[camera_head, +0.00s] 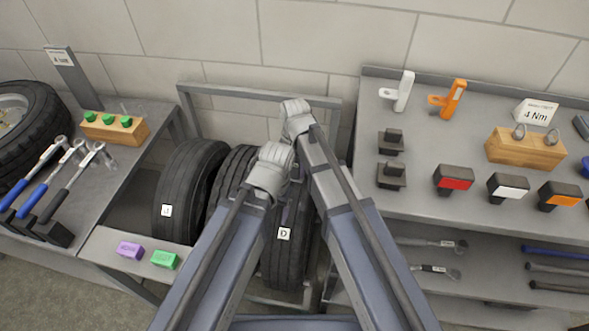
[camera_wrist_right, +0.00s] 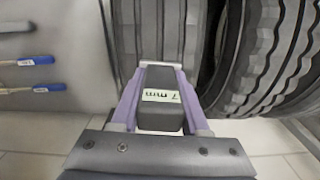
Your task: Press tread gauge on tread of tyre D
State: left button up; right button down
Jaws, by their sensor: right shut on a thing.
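Tyre D (camera_head: 285,262) stands upright in a grey frame, its white D label on the tread, partly covered by my arms. My right gripper (camera_wrist_right: 160,72) has purple fingers and is shut on the tread gauge (camera_wrist_right: 161,79), a dark block with a small pale display reading in mm, seen upside down. In the right wrist view the gauge's far end points at a vertical grooved tyre tread (camera_wrist_right: 160,28). I cannot tell whether it touches. In the head view my arms hide the right gripper and gauge. My left gripper does not show.
Another labelled tyre (camera_head: 185,195) stands to the left. A tool bench (camera_head: 120,165) lies beyond it, with a low ledge holding purple and green blocks (camera_head: 165,259). A shelf rack (camera_head: 430,130) with tools stands close on the right. A wall is behind.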

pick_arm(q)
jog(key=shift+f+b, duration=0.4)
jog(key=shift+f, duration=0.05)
pick_arm(e)
jog(key=shift+s+f, duration=0.1)
jog(key=shift+f, duration=0.35)
dwell(1.1)
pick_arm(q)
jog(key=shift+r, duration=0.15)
pick_arm(e)
jog(key=shift+r, duration=0.15)
notch_tip(320, 180, up, 6)
jog(key=p, duration=0.6)
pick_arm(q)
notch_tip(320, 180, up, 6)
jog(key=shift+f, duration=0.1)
